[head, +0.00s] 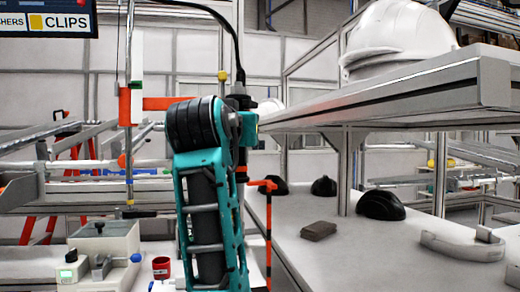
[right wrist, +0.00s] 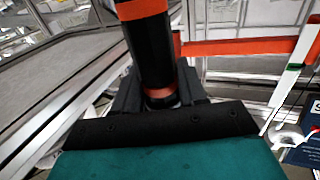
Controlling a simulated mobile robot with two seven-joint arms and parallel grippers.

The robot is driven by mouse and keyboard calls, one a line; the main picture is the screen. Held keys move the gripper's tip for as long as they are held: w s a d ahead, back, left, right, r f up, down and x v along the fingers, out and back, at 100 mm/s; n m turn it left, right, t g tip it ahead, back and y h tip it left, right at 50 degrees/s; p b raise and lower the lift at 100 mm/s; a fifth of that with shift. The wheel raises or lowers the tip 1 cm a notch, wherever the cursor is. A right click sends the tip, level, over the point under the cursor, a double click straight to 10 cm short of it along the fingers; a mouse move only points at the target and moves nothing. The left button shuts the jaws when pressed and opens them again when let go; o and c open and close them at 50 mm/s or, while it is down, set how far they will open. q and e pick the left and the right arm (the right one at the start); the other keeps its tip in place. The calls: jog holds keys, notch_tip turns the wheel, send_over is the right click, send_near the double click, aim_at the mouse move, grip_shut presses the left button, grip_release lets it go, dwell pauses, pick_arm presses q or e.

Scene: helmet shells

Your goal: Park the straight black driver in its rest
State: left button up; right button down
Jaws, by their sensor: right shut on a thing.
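The straight black driver (right wrist: 152,50) has orange bands and fills the top middle of the right wrist view. In the head view its dark upper end (head: 240,101) stands upright, with a black cable rising from it. My right gripper (right wrist: 158,96) is shut on the driver; in the head view my teal arm hides most of the jaws. An orange bracket (head: 155,103) reaches from an upright post towards the driver and also shows in the right wrist view (right wrist: 240,47). It may be the rest; whether the driver touches it is unclear. My left gripper is out of view.
A shelf (head: 400,90) with a white helmet (head: 398,38) stands close on the right. Below it, a white table (head: 350,255) holds black shells (head: 380,205) and a dark block (head: 318,230). A grey fixture (head: 104,250) and a red cup (head: 161,267) sit at lower left.

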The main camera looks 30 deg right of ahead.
jog(key=w+d+p, duration=0.2)
jog(key=d, duration=0.4)
jog(key=shift+w, duration=0.3)
jog(key=shift+a, duration=0.1)
jog(key=shift+p, duration=0.4)
jog(key=c, duration=0.5)
grip_release()
jog(key=shift+c, duration=0.2)
jog(key=shift+o, duration=0.4)
jog(key=shift+f, duration=0.1)
jog(key=o, duration=0.5)
jog(key=shift+c, duration=0.2)
